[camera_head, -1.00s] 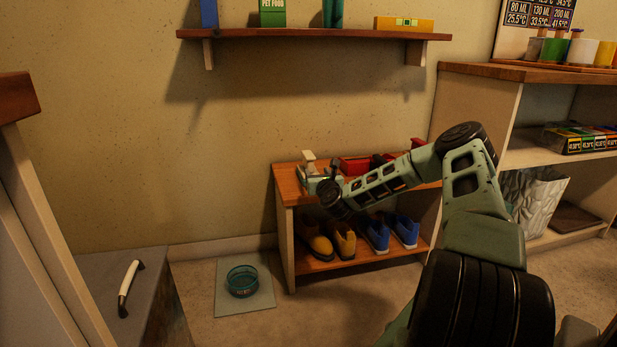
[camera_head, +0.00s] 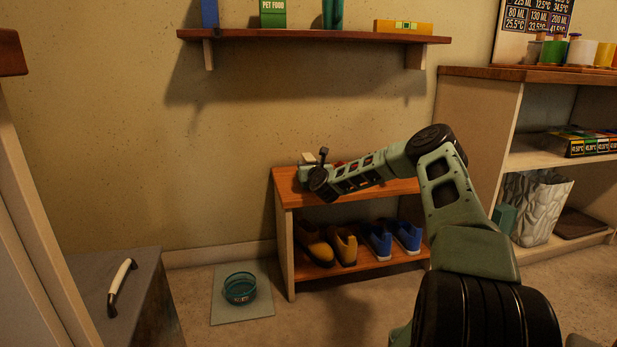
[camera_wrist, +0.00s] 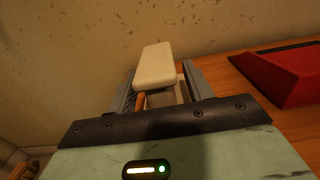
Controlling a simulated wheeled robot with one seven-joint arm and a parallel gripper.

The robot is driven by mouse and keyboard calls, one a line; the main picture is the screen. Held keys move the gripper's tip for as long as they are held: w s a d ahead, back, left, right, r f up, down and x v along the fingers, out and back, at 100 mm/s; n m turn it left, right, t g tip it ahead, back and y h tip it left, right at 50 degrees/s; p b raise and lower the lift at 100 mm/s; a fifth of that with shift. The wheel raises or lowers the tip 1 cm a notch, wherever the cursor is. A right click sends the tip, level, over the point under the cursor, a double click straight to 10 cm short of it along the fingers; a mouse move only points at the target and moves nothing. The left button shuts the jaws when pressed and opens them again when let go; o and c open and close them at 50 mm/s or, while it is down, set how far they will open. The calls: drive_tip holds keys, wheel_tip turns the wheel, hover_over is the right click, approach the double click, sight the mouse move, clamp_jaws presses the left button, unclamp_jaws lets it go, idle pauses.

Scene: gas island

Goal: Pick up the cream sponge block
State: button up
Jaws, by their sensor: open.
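The cream sponge block (camera_wrist: 154,66) shows in the wrist view as a pale rounded block between the two fingers of my gripper (camera_wrist: 158,75). The fingers are apart, one at each side of it; I cannot tell whether either touches it. Its lower part is in shadow and partly hidden. In the head view a small cream top of the block (camera_head: 309,158) shows at the left end of the wooden rack top (camera_head: 405,187), beside my gripper (camera_head: 311,172). My arm hides part of this area.
A red object (camera_wrist: 285,75) lies on the wood right of my gripper. The wall is close behind. Shoes (camera_head: 345,245) stand on the rack's lower shelf. A wall shelf (camera_head: 310,35) hangs above. A teal bowl (camera_head: 240,288) sits on a floor mat (camera_head: 226,315).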

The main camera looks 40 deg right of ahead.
clamp_jaws()
drive_tip(key=shift+r, duration=0.15)
